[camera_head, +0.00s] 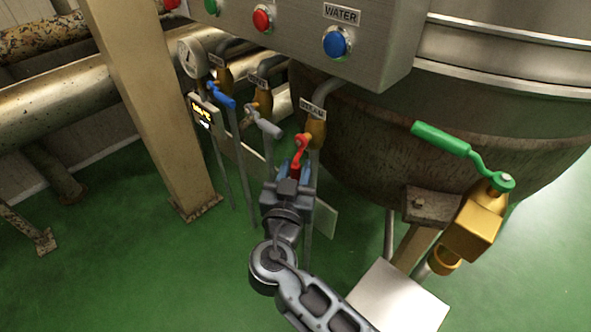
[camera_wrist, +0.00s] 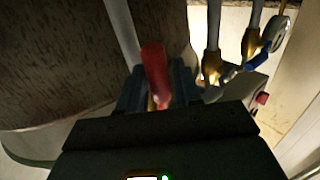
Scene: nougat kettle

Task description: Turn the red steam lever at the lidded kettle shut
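The red steam lever (camera_head: 299,158) hangs from a brass valve (camera_head: 316,131) under the STEAM tag, beside the big kettle (camera_head: 370,130). Its handle slants downward. My gripper (camera_head: 292,175) is at the handle, coming from below and in front. In the wrist view, the red handle (camera_wrist: 155,72) lies between the two fingers of my gripper (camera_wrist: 159,88), one on each side. Little or no gap shows beside the handle, so I cannot tell whether the fingers press on it. The lower part of the handle is hidden by my gripper in the head view.
A blue lever (camera_head: 221,94) and a grey lever (camera_head: 263,122) stand on valves to the left. A green-handled brass valve (camera_head: 470,222) is at the right. The control box (camera_head: 370,30) overhangs above. A beige post (camera_head: 150,100) stands left. Green floor is free at lower left.

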